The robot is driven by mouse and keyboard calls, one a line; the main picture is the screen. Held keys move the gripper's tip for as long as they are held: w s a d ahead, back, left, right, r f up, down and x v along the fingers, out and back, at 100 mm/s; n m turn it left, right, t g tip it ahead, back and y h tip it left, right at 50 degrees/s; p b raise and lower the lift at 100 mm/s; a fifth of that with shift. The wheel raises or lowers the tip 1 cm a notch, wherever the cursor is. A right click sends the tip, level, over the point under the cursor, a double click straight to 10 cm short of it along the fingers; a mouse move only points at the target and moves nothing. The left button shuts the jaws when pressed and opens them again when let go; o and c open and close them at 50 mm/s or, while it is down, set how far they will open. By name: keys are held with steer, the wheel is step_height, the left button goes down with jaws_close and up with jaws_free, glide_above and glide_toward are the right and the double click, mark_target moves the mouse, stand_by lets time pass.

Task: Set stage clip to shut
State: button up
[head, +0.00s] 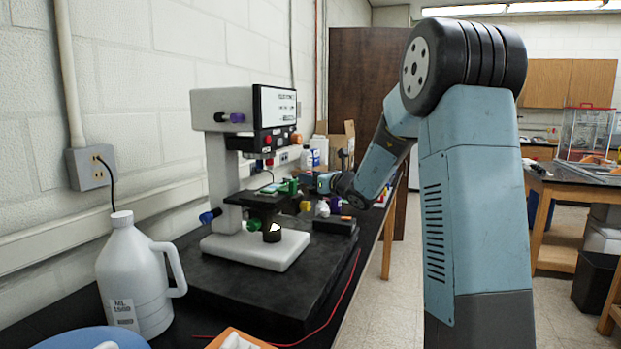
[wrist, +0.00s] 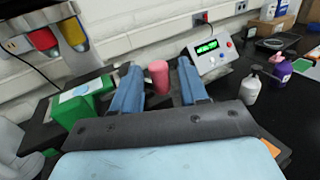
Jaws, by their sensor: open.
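The microscope-like instrument (head: 222,165) stands on a black slab, with a dark stage (head: 257,199) at mid height. A green part (head: 289,187) shows at the stage's right side. I cannot tell for sure whether it is the stage clip or which way the clip is set. My gripper (head: 322,183) is just right of the green part. In the wrist view my gripper (wrist: 158,68) is open, its two blue fingers apart and empty. A green block (wrist: 80,102) with a pale top lies left of the left finger, apparently close beside it. A pink-red cylinder (wrist: 157,76) shows beyond the fingers.
A white jug (head: 133,275) stands at front left. A red wire (head: 335,312) runs along the bench. The wrist view shows a box with a green display (wrist: 208,50), a white bottle (wrist: 251,88) and a purple bottle (wrist: 280,70). Red and yellow knobs (wrist: 43,40) hang at upper left.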

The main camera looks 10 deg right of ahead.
steer(key=shift+w+a, duration=0.25)
steer(key=shift+w, duration=0.3)
steer(key=shift+c, duration=0.3)
